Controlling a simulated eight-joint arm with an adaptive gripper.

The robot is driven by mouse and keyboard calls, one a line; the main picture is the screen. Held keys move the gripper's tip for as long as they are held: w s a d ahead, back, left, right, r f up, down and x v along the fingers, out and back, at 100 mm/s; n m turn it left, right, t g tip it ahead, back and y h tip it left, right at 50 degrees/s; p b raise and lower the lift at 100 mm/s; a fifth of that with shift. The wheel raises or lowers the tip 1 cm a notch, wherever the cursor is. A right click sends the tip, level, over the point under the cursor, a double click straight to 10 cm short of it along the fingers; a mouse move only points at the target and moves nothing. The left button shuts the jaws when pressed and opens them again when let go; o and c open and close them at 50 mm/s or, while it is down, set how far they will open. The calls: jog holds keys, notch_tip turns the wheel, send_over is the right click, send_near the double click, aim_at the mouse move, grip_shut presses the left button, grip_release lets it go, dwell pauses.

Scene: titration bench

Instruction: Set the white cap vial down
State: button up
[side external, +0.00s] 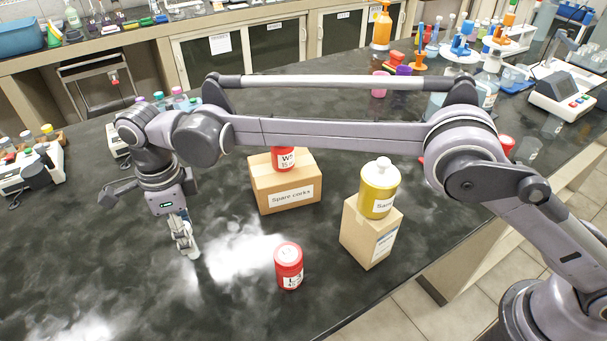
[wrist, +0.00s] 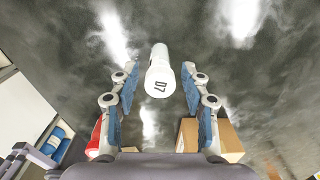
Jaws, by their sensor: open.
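The white cap vial (wrist: 159,72), marked D7, shows in the wrist view between my two finger pads, with a gap on each side. My gripper (wrist: 151,82) is open around it, and neither pad appears to touch it. In the side view my gripper (side external: 184,238) points down at the bench on the left, and a pale piece of the vial (side external: 193,252) shows at its tips. The vial's lower end appears to be on the dark bench top (side external: 130,285), but contact is hard to make out.
A red jar (side external: 289,266) stands right of my gripper. Behind are a "Spare corks" box (side external: 288,198) with a red jar (side external: 284,160) on it, and a smaller box (side external: 366,232) bearing a yellow bottle (side external: 379,190). The bench around the vial is clear.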

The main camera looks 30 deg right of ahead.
notch_tip(320, 180, up, 9)
jog(key=shift+f, duration=0.2)
jog(key=d+r+n+t, duration=0.1)
jog(key=d+r+n, duration=0.2)
jog(key=d, duration=0.5)
jog(key=d+r+n+t+y, duration=0.1)
jog(key=d+r+n, duration=0.2)
jog(key=d, duration=0.6)
jog(key=d+r+n+t, duration=0.1)
jog(key=d+r+n, duration=0.2)
jog(key=d, duration=0.5)
jog(key=s+d+f+n+t, duration=0.1)
jog(key=s+d+f+n, duration=0.2)
jog(key=s+d, duration=0.2)
jog(key=s+d+f+n+t, duration=0.1)
jog(key=s+d+f+n, duration=0.3)
jog(key=s+d, duration=0.2)
jog(key=s+d+f+n+t+h, duration=0.1)
jog(key=s+d+f+n, duration=0.3)
jog(key=d, duration=0.5)
jog(key=shift+s+t, duration=0.6)
jog(key=shift+s, duration=0.3)
